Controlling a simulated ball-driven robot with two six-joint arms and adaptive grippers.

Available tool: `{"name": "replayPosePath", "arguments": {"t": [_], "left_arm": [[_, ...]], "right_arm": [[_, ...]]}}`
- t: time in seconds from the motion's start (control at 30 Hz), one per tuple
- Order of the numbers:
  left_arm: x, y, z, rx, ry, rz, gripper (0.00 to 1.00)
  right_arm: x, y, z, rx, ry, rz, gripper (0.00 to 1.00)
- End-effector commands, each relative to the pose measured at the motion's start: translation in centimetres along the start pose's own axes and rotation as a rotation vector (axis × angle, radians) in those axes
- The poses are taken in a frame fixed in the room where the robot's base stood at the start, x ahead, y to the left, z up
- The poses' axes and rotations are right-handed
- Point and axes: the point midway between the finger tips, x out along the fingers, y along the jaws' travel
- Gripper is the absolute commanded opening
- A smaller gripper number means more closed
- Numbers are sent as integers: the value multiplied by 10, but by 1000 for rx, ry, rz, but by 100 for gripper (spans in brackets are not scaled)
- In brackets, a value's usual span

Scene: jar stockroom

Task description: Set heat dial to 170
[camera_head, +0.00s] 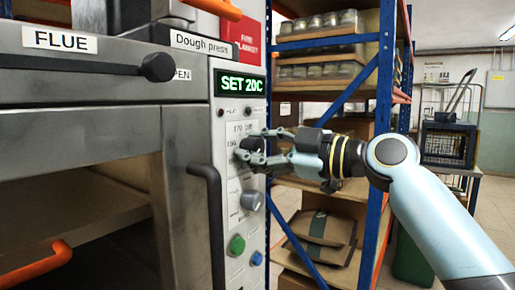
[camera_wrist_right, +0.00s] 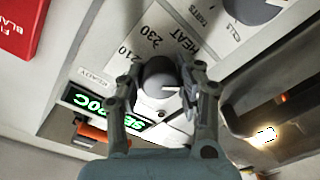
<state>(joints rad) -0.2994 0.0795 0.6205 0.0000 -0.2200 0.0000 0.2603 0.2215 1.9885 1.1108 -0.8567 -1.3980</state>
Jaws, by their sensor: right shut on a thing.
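The heat dial (camera_wrist_right: 160,80) is a round grey knob with a white pointer line, seen in the right wrist view beside the word HEAT and the marks 210 and 230. The pointer lies towards the right of that view. My right gripper (camera_wrist_right: 165,70) has one finger on each side of the dial and is shut on it. In the head view my right gripper (camera_head: 246,150) reaches the panel from the right and mostly hides the dial. The green display (camera_head: 241,84) above reads SET 20C. My left gripper is not in view.
Below the dial on the panel (camera_head: 231,205) are another grey knob (camera_head: 251,200), a green button (camera_head: 237,245) and a blue button (camera_head: 257,258). A dark door handle (camera_head: 211,220) stands out on the left. A blue-framed shelf (camera_head: 384,90) stands behind my right arm.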

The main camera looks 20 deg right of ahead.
Motion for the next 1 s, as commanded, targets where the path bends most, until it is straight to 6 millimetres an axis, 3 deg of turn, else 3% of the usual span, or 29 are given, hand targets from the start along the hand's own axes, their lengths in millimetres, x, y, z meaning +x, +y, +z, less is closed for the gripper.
{"name": "replayPosePath", "arguments": {"t": [0.47,1.0], "left_arm": [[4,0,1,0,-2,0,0],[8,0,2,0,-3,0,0]], "right_arm": [[0,-2,1,106,3,0,3],[0,-1,1,584,19,17,3]]}}
